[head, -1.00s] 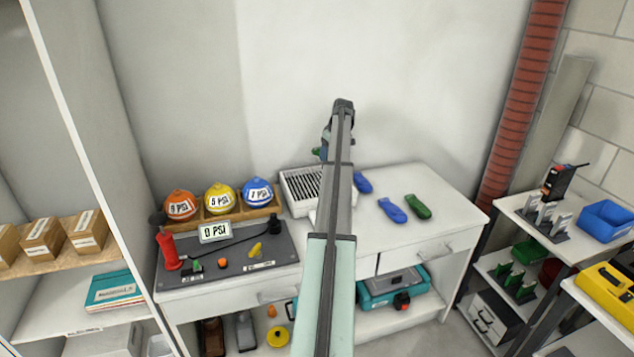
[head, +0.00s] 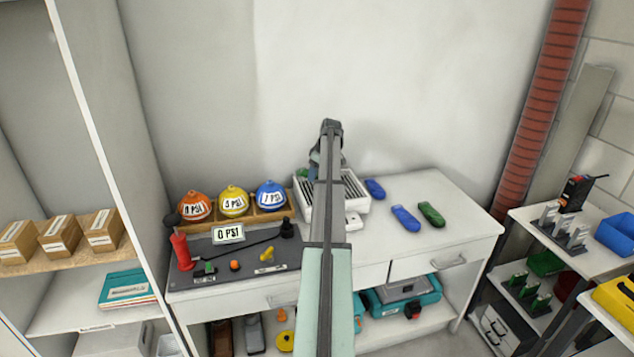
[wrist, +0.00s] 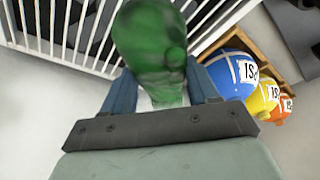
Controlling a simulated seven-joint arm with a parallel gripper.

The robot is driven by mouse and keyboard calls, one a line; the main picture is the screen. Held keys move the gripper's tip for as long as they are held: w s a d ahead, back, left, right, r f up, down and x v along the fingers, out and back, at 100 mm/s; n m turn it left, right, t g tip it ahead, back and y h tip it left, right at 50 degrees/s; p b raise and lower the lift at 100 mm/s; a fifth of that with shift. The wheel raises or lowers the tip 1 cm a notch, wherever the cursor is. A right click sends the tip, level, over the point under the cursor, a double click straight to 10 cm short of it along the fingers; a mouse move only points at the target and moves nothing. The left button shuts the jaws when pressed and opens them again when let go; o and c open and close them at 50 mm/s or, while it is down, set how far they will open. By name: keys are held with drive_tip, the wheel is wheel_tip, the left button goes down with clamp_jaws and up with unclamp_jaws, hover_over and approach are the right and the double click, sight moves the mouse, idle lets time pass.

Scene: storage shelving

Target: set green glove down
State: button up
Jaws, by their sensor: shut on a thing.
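The green glove (wrist: 152,45) is held between the two blue fingers of my gripper (wrist: 163,88) in the wrist view. In the head view only a small green edge of this glove (head: 302,172) shows beside my gripper (head: 315,168); my arm hides the rest. My gripper is over the left back part of a white slatted rack (head: 352,205) on the white table. The wrist view shows the rack's bars (wrist: 60,45) beyond the glove. I cannot tell whether the glove touches them. A second green glove (head: 431,213) lies on the table at the right.
Two blue gloves, one in front (head: 405,216) and one farther back (head: 375,189), lie right of the rack. Orange (head: 195,206), yellow (head: 234,201) and blue balls (head: 270,196) sit in a wooden holder left of it. The table's right front (head: 455,232) is clear.

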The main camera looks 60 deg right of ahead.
drive_tip(key=shift+f, duration=1.95)
drive_tip(key=shift+f, duration=0.1)
drive_tip(key=o, duration=1.1)
drive_tip(key=shift+c, duration=0.2)
drive_tip(key=v, duration=1.2)
